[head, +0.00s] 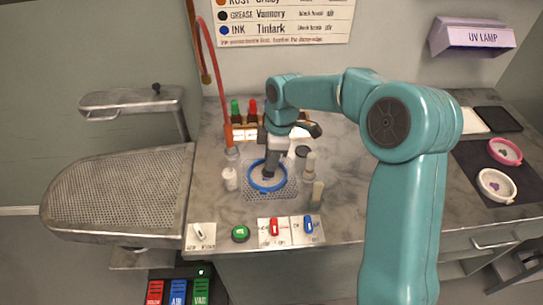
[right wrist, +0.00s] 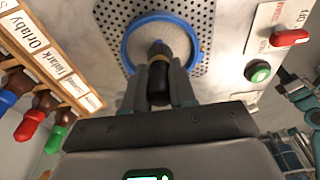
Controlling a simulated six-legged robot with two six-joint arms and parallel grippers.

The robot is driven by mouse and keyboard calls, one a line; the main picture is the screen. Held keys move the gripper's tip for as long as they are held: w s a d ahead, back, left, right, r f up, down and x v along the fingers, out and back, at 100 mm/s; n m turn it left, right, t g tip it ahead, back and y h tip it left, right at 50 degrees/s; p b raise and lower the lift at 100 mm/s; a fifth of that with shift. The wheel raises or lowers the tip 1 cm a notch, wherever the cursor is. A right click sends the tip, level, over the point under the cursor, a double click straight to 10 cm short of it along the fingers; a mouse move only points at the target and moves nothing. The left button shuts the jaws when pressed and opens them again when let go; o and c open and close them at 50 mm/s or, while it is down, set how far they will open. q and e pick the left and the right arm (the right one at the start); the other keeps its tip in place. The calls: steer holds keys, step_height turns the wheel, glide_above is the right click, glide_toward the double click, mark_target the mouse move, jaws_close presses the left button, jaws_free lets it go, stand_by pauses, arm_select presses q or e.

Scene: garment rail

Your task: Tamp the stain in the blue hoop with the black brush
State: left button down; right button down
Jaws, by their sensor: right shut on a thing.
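The blue hoop (head: 252,184) lies on a perforated metal plate (head: 262,196) on the grey counter, with pale cloth inside its ring. My right gripper (head: 271,168) points down over the hoop. In the right wrist view, it is shut on the black brush (right wrist: 158,88), its fingers on either side of the dark handle. The brush's far end is over the cloth inside the hoop (right wrist: 127,52); I cannot tell whether it touches. The stain is not clearly visible, as the brush and gripper cover much of the cloth.
Small bottles, including a white one (head: 230,179), stand close around the plate. A wooden rack (head: 246,133) holds capped bottles behind it. Switches and a green button (head: 240,233) line the front edge. Pink (head: 505,151) and white (head: 496,185) hoops lie at right.

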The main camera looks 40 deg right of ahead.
steer(key=shift+f+b, duration=0.4)
steer(key=shift+f, duration=0.25)
steer(key=shift+r, duration=0.15)
steer(key=shift+r+p, duration=0.8)
steer(key=shift+r, duration=0.05)
step_height(320, 180, up, 6)
steer(key=p, duration=0.5)
